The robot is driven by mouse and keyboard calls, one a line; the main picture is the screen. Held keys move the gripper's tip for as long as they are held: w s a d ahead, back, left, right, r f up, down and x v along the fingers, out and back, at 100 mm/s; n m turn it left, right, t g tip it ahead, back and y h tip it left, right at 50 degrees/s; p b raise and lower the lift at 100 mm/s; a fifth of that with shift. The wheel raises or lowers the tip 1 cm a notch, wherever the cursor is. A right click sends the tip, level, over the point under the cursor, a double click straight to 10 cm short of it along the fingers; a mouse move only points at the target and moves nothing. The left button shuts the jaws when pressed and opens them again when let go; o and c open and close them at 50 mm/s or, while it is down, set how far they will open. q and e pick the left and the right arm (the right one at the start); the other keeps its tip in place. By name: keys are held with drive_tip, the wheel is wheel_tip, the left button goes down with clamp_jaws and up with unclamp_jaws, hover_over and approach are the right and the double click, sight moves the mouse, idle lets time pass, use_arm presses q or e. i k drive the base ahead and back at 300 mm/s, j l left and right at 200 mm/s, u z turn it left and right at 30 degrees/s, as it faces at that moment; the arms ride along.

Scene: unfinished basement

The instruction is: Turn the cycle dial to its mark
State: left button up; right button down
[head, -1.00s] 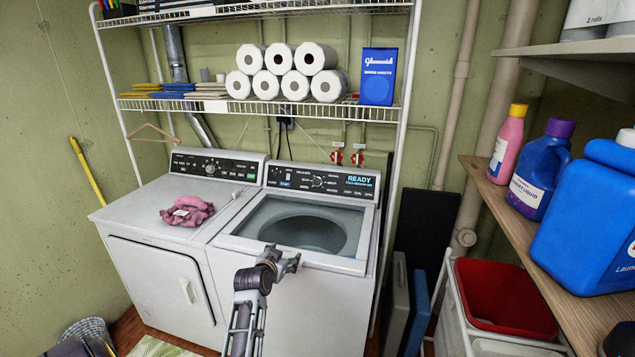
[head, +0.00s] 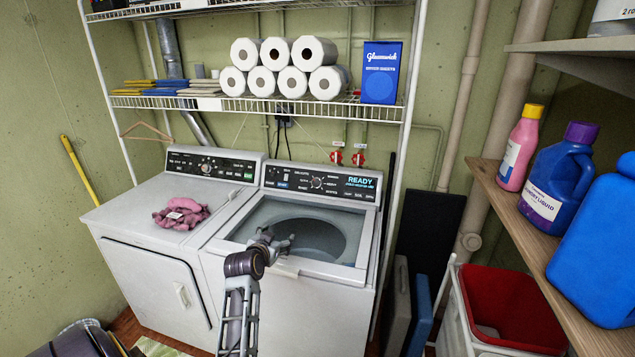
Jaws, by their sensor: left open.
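The cycle dial (head: 317,182) is a small dark round knob on the black control panel (head: 345,184) at the back of the right machine, a top-loading washer (head: 225,249). The panel's display reads READY. Which way the dial points, and its mark, are too small to tell. My left gripper (head: 279,246) is open and empty. It appears over the front part of the washer's top opening, in front of and below the dial, well apart from it. My right gripper is not in view.
A dryer (head: 125,215) stands to the left with pink cloth (head: 181,213) on top. A wire shelf (head: 240,104) with paper rolls (head: 314,54) hangs above the panel. Bottles (head: 557,180) stand on a wooden shelf (head: 560,262) at right. The space before the dial is clear.

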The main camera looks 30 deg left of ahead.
sight(316, 183)
drive_tip(key=i+j, duration=0.2)
drive_tip(key=i, duration=0.2)
drive_tip(key=i+j, duration=0.15)
drive_tip(key=i, duration=0.25)
drive_tip(key=i+j, duration=0.2)
drive_tip(key=i, duration=0.15)
